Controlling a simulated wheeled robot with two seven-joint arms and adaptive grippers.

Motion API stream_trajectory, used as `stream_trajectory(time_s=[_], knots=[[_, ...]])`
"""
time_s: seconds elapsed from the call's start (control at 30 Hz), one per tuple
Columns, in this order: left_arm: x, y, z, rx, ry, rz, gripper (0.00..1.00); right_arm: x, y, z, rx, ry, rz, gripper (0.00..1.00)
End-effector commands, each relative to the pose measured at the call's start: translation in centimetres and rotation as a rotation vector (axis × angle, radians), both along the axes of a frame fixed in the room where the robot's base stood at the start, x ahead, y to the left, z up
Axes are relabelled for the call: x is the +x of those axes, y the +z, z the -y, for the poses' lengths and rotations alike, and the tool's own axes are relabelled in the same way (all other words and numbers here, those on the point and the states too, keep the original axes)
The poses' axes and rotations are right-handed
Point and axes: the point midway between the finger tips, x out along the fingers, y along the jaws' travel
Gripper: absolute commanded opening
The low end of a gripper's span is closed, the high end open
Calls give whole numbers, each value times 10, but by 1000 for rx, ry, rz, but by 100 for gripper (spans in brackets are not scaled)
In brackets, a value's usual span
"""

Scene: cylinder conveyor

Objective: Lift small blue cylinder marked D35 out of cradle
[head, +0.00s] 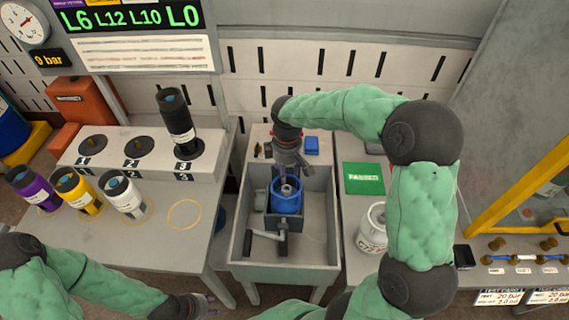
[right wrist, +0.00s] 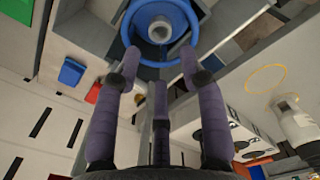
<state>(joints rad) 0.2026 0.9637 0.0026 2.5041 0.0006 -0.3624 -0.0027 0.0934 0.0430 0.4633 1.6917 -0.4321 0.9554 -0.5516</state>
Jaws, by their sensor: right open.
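The small blue cylinder (head: 287,203) stands in the dark cradle inside a grey trough (head: 314,256) in the head view. Its marking is not readable. In the right wrist view its blue collar and grey valve (right wrist: 160,30) show at the top, just beyond my fingertips. My right gripper (head: 291,172) is above the cylinder, pointing down. In the right wrist view its purple fingers (right wrist: 160,66) are spread and empty, with the side tips close to the collar; contact cannot be told. My left gripper (head: 205,304) is low over the floor at the bottom, its finger opening unclear.
Purple (head: 32,188), yellow (head: 77,190) and white (head: 123,194) cylinders stand on the left table. A black cylinder (head: 177,122) stands on the numbered rack. A crank handle (head: 265,240) sits at the trough's front.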

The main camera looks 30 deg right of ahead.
Motion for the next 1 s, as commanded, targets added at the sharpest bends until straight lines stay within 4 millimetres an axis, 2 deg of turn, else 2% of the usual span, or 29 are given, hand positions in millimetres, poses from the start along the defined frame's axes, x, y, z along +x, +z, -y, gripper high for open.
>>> stream_trajectory(time_s=[0.03, 0.2, 0.5, 0.7, 0.97, 1.0], knots=[[0, -4, 0, 0, 0, 0, 40, -1, -12, 0, 0, 0, -4, 42], [0, -12, 0, 0, 0, 1, 40, -1, -41, 0, 1, 0, -3, 42], [0, -22, 0, 0, 0, 1, 40, 0, -78, 0, 0, 0, -3, 42], [1, -24, 0, 0, 0, 1, 40, 0, -86, 0, 1, 0, 0, 42], [1, -24, 0, 0, 0, 1, 40, 0, -86, 0, 1, 0, 0, 42], [1, -24, 0, 0, 0, 1, 40, 0, -86, 0, 1, 0, -1, 30]])
